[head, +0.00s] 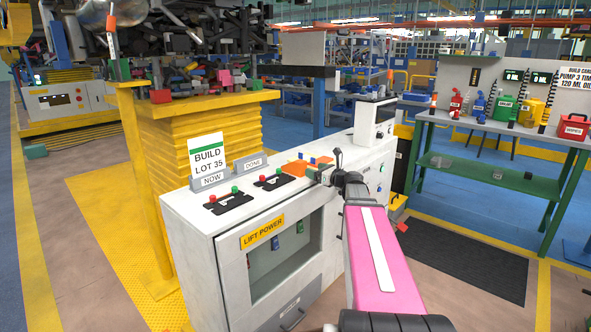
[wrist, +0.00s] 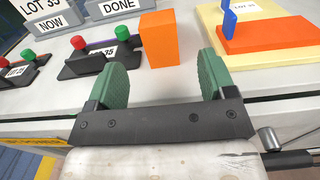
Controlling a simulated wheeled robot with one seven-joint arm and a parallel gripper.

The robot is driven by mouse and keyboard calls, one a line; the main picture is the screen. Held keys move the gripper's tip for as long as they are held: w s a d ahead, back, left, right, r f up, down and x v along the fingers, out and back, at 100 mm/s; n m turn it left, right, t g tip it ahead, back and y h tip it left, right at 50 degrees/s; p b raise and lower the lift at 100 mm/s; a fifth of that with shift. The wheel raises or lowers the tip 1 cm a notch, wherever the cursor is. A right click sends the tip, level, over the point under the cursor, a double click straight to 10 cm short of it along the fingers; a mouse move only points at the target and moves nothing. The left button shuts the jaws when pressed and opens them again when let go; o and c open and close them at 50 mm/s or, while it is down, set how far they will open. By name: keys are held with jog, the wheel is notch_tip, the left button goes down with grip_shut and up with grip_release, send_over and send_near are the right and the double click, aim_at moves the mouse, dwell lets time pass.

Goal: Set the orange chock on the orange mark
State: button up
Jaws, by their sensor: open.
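An orange block, the chock (wrist: 158,40), stands upright on the pale cabinet top in the wrist view. My gripper (wrist: 162,64) is open, with its two green fingers spread to the left and right of the chock. No contact shows between fingers and chock. To the right, an orange flat piece (wrist: 268,36) lies on a cream board, with a blue upright tab (wrist: 229,18) and a white lot card on it. I cannot tell whether this is the orange mark. In the head view my gripper (head: 326,174) is over the cabinet top, and the small orange patches there are hard to tell apart.
A black button panel (wrist: 104,58) with red and green buttons sits just left of the chock. NOW and DONE holders (wrist: 118,7) stand behind it. A yellow stand (head: 205,130) is left of the cabinet (head: 200,225). A green-framed bench (head: 500,127) stands at right.

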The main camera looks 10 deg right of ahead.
aim_at(297, 163)
jog(key=x, duration=0.4)
jog(key=shift+w+a, duration=0.15)
jog(key=shift+w, duration=0.2)
jog(key=shift+r+x, duration=0.15)
jog(key=shift+x, duration=1.25)
jog(key=shift+r+x, duration=0.15)
jog(key=shift+x, duration=1.3)
jog(key=shift+s+a, duration=0.1)
jog(key=c, duration=1.3)
